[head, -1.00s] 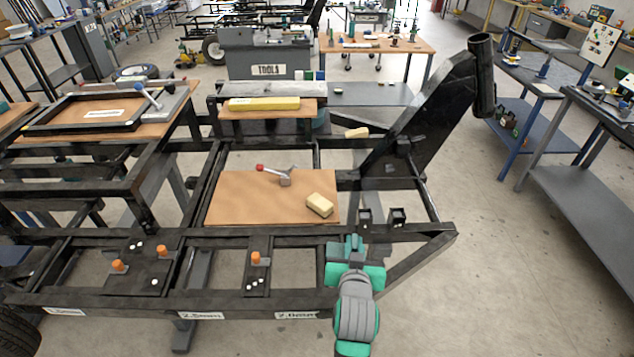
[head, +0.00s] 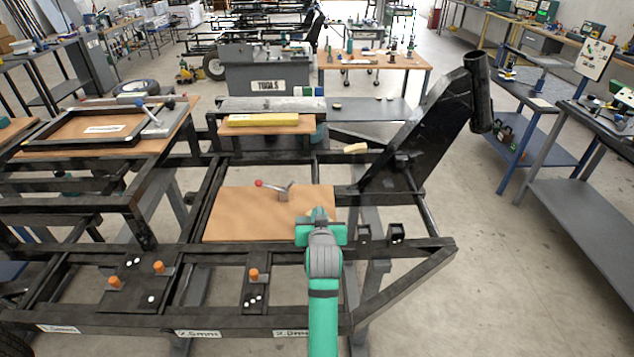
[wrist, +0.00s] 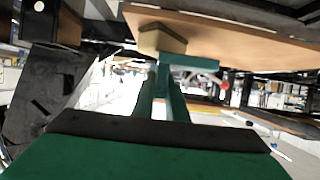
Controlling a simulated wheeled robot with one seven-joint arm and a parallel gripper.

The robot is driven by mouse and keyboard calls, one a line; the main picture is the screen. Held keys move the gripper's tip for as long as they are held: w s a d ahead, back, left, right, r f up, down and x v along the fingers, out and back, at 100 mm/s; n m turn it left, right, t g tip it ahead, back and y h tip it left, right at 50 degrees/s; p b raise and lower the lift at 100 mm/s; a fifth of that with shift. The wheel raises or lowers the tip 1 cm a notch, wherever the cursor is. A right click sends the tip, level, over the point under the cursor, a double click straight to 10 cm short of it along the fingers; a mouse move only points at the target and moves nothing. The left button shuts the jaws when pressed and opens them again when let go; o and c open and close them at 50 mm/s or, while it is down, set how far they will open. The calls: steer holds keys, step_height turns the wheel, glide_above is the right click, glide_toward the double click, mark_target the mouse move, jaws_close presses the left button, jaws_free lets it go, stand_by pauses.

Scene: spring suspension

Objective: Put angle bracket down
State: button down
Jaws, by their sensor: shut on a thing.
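My gripper (head: 320,220) is at the front right corner of the brown board (head: 245,220) in the head view. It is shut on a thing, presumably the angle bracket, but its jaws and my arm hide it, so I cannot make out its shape. In the wrist view my gripper's teal fingers (wrist: 162,90) reach up close to a beige block (wrist: 163,40) at the board's edge. I cannot tell whether the gripper touches the block or board.
Two small black brackets (head: 397,233) sit on the frame rail to the right. A dark slanted upright (head: 425,135) rises at the right. Orange-topped pins (head: 254,275) stand on the near frame. The board's left part is clear.

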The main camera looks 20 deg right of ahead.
steer(key=w+d, duration=0.1)
steer(key=w, duration=0.3)
steer(key=w+d, duration=0.1)
steer(key=w, duration=0.4)
steer(key=w+d, duration=0.2)
steer(key=w, duration=0.3)
steer(key=x, duration=0.3)
steer(key=shift+w+d+r, duration=0.1)
steer(key=shift+w+r, duration=0.05)
steer(key=shift+w, duration=0.15)
steer(key=shift+f, duration=0.3)
steer(key=shift+f, duration=0.6)
steer(key=c, duration=1.8)
jaws_free()
steer(key=shift+o, duration=0.2)
